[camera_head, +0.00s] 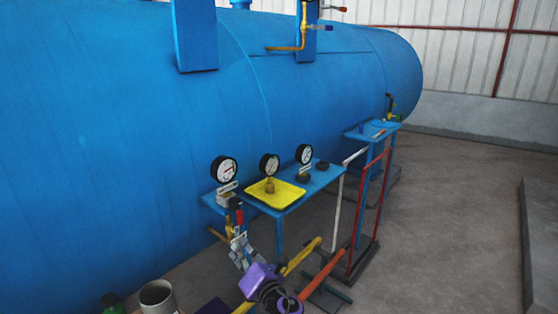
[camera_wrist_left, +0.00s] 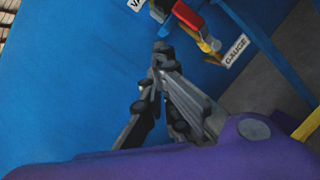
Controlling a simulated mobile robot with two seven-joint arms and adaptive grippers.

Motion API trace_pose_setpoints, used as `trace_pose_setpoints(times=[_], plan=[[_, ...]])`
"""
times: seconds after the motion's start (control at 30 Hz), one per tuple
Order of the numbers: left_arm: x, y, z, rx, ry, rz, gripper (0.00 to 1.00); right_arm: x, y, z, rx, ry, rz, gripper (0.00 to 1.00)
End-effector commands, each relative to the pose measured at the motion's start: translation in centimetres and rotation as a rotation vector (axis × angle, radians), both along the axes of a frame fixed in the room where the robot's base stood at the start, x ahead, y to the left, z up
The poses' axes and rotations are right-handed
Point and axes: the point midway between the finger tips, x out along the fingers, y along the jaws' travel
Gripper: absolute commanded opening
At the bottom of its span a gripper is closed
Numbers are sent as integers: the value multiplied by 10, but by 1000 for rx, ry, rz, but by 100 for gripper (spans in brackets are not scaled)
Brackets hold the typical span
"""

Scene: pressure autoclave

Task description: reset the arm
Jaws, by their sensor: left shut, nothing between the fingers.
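My left gripper (camera_head: 238,241) shows in the lower middle of the head view, with its purple wrist below it. In the left wrist view the gripper (camera_wrist_left: 158,52) has its grey fingers together at the tips, with nothing between them. The fingertips are near a red-handled valve (camera_head: 239,217) below the front of the small blue shelf. The valve's red handle also shows in the left wrist view (camera_wrist_left: 187,15), apart from the fingers in the picture. My right gripper is not in view.
The blue shelf (camera_head: 328,176) carries several round gauges and a yellow tray (camera_head: 262,200). A large blue tank (camera_head: 110,120) fills the left. Red and yellow rails (camera_head: 302,257) stand near my arm. A grey cylinder (camera_head: 157,297) is at the bottom left. Open floor (camera_head: 460,200) lies to the right.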

Motion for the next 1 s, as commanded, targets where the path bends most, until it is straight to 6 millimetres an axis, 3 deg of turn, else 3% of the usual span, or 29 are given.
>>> trace_pose_setpoints(times=[0.1,0.17,0.33,0.47,0.5,0.6,0.7,0.73,0.9,1.0], plan=[[16,-22,-3,-430,-158,-97,0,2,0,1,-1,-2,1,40],[15,-30,-18,-691,-226,-121,0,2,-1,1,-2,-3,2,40],[-19,-47,-82,-1468,-391,-58,0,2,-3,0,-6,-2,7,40],[-74,-54,-133,-2073,-540,150,0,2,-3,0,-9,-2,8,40],[-96,-54,-146,-2252,-597,246,0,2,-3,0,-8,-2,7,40],[-150,-49,-168,-2617,-748,504,0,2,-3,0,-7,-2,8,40],[-206,-36,-181,-2874,-915,773,0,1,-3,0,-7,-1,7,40],[-224,-31,-184,2821,931,-822,0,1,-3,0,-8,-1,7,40],[-326,3,-198,2384,973,-961,0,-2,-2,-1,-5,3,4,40],[-385,24,-211,2285,1033,-1038,0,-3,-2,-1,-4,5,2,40]])
